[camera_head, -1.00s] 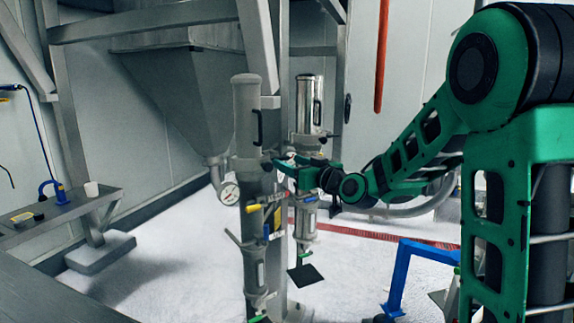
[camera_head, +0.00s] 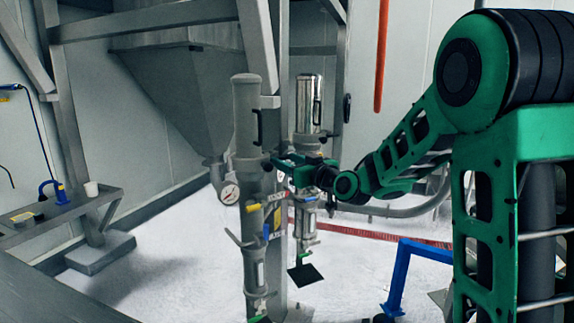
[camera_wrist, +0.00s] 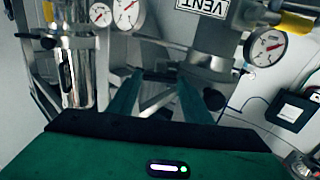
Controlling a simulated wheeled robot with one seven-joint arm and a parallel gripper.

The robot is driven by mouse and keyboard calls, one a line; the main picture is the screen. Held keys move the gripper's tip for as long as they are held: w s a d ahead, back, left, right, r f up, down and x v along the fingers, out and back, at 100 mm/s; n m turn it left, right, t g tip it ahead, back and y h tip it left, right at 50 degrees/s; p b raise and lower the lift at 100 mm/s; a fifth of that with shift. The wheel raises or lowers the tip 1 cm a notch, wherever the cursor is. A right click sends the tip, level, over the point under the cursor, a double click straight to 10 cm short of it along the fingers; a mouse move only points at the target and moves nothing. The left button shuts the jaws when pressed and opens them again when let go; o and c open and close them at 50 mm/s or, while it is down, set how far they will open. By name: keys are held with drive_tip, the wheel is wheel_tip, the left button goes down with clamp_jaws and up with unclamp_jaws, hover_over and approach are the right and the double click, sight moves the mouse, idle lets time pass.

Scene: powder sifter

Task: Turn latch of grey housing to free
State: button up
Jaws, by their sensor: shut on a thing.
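The grey housing (camera_head: 247,110) is a tall upright cylinder with a black handle, left of the post in the head view. My gripper (camera_head: 276,163) reaches in from the right, at the lower end of this cylinder. Its latch is small and mostly hidden by the fingers in the head view. In the wrist view my gripper (camera_wrist: 160,78) has both green fingers reaching forward, with a grey bar, seemingly the latch (camera_wrist: 160,98), between them. The gripper is shut on it. A grey body with a VENT label (camera_wrist: 202,6) is just beyond.
A shiny steel housing (camera_head: 309,105) stands close on the right, behind my gripper. A pressure gauge (camera_head: 229,194) and yellow valve handle (camera_head: 253,208) are by the grey column. A blue frame (camera_head: 400,275) stands at lower right. A bench (camera_head: 60,215) is far left.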

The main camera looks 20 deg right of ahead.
drive_tip(key=n, duration=0.4)
drive_tip(key=shift+s+a+f+n, duration=0.1)
drive_tip(key=shift+f+n, duration=0.05)
drive_tip(key=shift+n, duration=3.2)
drive_tip(key=shift+a+f+n, duration=0.1)
drive_tip(key=shift+n, duration=3.25)
drive_tip(key=shift+f, duration=0.1)
drive_tip(key=o, duration=0.8)
drive_tip(key=shift+r, duration=0.2)
